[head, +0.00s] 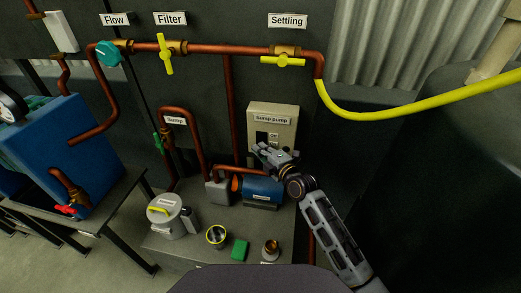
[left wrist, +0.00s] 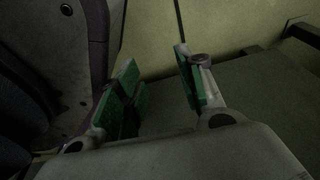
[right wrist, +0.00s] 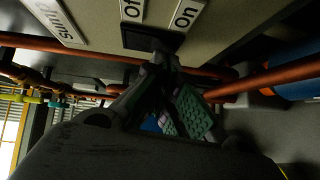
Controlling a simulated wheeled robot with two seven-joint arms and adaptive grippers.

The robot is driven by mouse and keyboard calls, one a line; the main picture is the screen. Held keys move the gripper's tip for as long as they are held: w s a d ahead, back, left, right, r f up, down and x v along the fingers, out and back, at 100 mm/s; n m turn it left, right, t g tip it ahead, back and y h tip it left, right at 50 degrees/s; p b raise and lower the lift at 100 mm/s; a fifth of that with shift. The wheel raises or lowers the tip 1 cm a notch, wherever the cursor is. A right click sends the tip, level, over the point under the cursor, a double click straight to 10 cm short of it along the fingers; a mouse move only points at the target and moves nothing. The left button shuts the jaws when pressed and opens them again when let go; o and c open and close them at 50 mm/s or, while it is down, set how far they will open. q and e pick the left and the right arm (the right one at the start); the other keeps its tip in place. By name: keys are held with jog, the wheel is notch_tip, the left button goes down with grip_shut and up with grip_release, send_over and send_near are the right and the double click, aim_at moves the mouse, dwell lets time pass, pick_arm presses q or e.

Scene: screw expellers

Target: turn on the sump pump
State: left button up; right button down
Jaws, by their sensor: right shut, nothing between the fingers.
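The beige sump pump box (head: 287,112) stands on the back wall, with a "Sump pump" label. Its dark switch (head: 261,138) sits low on the box, and my right gripper (head: 261,151) is just below it. In the right wrist view the black switch (right wrist: 150,39) lies under the "Off" and "On" labels. My right gripper (right wrist: 160,58) is shut and empty, its fingertips at the switch's lower edge; I cannot tell if they touch. Which way the switch is set does not show. My left gripper (left wrist: 157,75) is open and empty, in the left wrist view only.
A blue pump (head: 262,188) and copper pipes (head: 231,110) lie below and beside the box. The bench holds a lidded pot (head: 165,225), a round cup (head: 216,236), a green block (head: 239,250) and a brass fitting (head: 271,250). A yellow hose (head: 420,107) hangs at right.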

pick_arm(q)
jog(key=shift+a, duration=0.15)
jog(key=shift+w+d+r+b, duration=0.7)
jog(key=shift+w+r, duration=0.25)
jog(key=shift+w, duration=0.15)
pick_arm(e)
jog(key=shift+w+f, duration=0.1)
jog(key=shift+w, duration=0.15)
pick_arm(q)
jog(key=shift+f, duration=0.2)
